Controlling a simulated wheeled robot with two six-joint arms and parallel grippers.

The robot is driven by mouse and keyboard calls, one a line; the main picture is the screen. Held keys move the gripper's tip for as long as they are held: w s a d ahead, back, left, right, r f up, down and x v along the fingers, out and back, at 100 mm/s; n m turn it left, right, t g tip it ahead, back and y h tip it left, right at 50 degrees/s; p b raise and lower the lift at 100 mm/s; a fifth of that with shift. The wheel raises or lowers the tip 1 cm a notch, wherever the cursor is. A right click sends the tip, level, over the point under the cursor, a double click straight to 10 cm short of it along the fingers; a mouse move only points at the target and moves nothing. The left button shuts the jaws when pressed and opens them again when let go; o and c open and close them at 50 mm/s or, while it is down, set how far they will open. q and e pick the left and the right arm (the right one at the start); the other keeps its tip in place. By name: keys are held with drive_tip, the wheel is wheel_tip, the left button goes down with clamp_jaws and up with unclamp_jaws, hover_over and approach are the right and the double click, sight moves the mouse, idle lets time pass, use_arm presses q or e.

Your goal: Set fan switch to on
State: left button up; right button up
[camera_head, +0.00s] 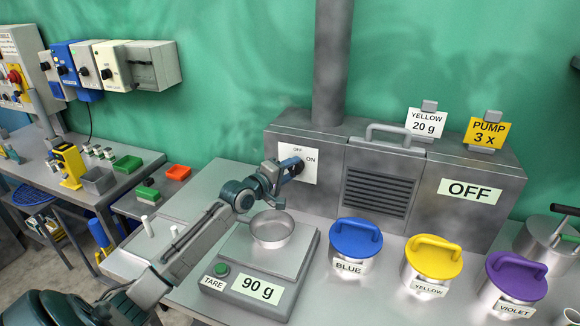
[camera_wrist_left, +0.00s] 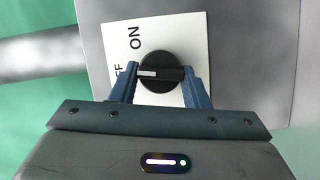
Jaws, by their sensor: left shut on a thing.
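The fan switch is a black rotary knob (camera_wrist_left: 162,72) on a white plate (camera_head: 311,174) marked OFF and ON, on the front of the grey metal hood (camera_head: 410,146). In the left wrist view the knob's white mark points left, toward the partly hidden OFF label; ON stands above it. My left gripper (camera_head: 294,167) is at the plate, its blue fingers on either side of the knob, shut on it; in the left wrist view the gripper (camera_wrist_left: 160,82) shows likewise. A sign (camera_head: 470,190) on the hood reads OFF. My right gripper is not in view.
Below my left arm stand a scale (camera_head: 228,256) reading 90 g and a metal bowl (camera_head: 271,230). Blue (camera_head: 355,238), yellow (camera_head: 434,258) and violet (camera_head: 515,277) lidded pots stand at the right. A side bench (camera_head: 75,180) is at the left.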

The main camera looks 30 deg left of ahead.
use_arm(q)
drive_tip(key=m+g+p, duration=0.1)
drive_tip(key=m+p, duration=0.1)
drive_tip(key=r+m+y+p, duration=0.1)
drive_tip(key=m+p, duration=0.1)
drive_tip(key=p, duration=0.1)
drive_tip(key=shift+d+g+y, duration=0.1)
drive_tip(key=shift+g+y, duration=0.2)
drive_tip(key=shift+g, duration=0.1)
drive_tip(key=shift+f+m+g+y+p, duration=0.1)
drive_tip(key=shift+m+g+y+p, duration=0.25)
drive_tip(key=shift+m+p, duration=0.7)
drive_tip(key=shift+d+f+m+y+p, duration=0.1)
drive_tip(key=shift+m+y+p, duration=0.25)
drive_tip(key=shift+m+p, duration=0.35)
drive_tip(key=shift+g, duration=0.25)
drive_tip(key=o, duration=1)
drive_tip(key=shift+c, duration=0.2)
